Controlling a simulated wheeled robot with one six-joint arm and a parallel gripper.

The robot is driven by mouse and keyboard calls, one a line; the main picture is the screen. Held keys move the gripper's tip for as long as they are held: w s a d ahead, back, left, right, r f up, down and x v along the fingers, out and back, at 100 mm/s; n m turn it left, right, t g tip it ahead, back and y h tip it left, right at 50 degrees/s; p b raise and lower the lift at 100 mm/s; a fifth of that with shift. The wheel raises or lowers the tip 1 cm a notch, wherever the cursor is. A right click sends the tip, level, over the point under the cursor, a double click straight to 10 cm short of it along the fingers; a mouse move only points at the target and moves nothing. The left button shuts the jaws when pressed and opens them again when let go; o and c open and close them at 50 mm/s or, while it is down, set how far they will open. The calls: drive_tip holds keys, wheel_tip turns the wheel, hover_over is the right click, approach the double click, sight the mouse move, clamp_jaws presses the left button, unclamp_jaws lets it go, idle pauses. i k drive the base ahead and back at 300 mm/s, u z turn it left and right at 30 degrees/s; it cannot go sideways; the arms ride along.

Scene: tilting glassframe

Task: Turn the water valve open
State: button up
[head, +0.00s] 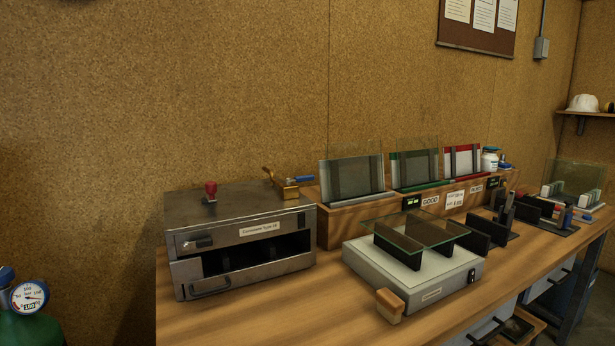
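A brass fitting (288,188) with a short blue lever (305,179) sits at the back right of the metal box; it looks like a valve, but I cannot tell for sure that it is the water valve. A red knob (211,189) stands on top of the metal box (240,238). At the lower left edge, a green cylinder (28,330) carries a round gauge (30,297) and a blue cap or knob (6,274), partly cut off. My gripper is not in view.
A wooden bench (330,316) holds a white device (415,270) with a glass pane on black supports, and a wooden block (390,305) at its front. Behind it stands a wooden rack (345,230) with glass panes in coloured frames. Bare bench lies in front of the metal box.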

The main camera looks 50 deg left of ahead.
sight(309, 177)
drive_tip(key=u, duration=0.35)
drive_tip(key=i, duration=0.6)
drive_tip(key=u, duration=1.2)
drive_tip(key=i, duration=0.5)
drive_tip(key=u, duration=0.55)
